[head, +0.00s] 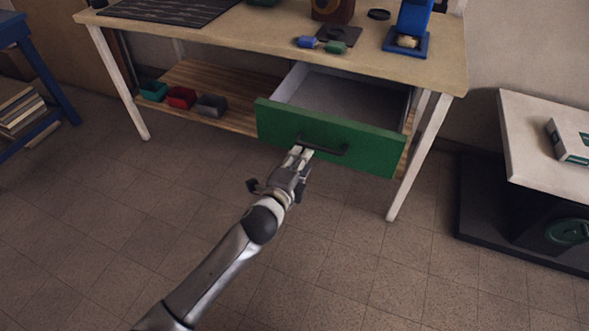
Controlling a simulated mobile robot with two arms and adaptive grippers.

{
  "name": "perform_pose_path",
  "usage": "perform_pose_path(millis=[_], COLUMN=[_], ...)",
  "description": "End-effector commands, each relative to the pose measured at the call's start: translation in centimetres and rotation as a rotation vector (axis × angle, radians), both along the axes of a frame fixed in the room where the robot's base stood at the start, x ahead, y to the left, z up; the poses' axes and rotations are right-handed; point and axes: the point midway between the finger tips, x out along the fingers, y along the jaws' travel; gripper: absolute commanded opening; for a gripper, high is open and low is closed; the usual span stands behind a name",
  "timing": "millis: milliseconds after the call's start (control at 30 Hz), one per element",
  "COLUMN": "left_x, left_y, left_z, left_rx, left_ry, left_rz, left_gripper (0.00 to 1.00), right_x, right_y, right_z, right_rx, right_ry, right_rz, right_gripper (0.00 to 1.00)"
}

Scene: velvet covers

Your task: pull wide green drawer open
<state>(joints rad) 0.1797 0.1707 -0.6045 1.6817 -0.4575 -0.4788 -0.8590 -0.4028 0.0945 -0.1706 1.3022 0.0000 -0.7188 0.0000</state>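The wide green drawer (285,120) hangs under the workbench top and stands well out, with its pale, empty-looking inside (340,95) showing. Its dark bar handle (330,151) is on the middle of the green front. My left gripper (298,153) is at the left end of this handle, its pale fingers close together and shut on the bar. The fingertips partly hide that end of the handle. My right gripper is not in view.
The workbench (250,35) has white legs, and a lower wooden shelf carries teal, red (181,97) and grey bins. A blue stand (408,30) is on top. A white-topped table (540,150) stands at right. The tiled floor before the drawer is clear apart from my arm.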

Motion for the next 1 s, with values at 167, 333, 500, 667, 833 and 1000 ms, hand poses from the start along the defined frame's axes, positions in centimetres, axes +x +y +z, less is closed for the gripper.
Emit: perform_pose_path(millis=[167, 333, 500, 667, 833, 1000], left_x=[-2.3, -3.3, -3.4, -3.4, -3.4, -3.6], left_y=[0.7, 1.0, 1.1, 1.1, 1.1, 1.8], left_z=[0.5, 0.7, 0.8, 0.8, 0.8, -1.0], left_rx=[0.001, 0.000, 0.000, -0.001, -0.001, -0.030], left_ry=[0.000, -0.001, -0.001, -0.001, -0.001, 0.050], left_rz=[-0.001, -0.001, -0.001, -0.001, -0.001, 0.024], left_gripper=[0.34, 0.34, 0.34, 0.34, 0.34, 0.34], right_x=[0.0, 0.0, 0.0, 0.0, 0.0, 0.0], right_y=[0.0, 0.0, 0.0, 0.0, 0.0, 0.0], right_z=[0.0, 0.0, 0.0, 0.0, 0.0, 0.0], right_rx=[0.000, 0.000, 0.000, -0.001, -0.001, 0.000], right_ry=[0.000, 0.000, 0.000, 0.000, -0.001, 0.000], right_rz=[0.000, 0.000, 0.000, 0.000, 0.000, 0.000], right_gripper=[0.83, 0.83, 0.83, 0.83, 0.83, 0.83])
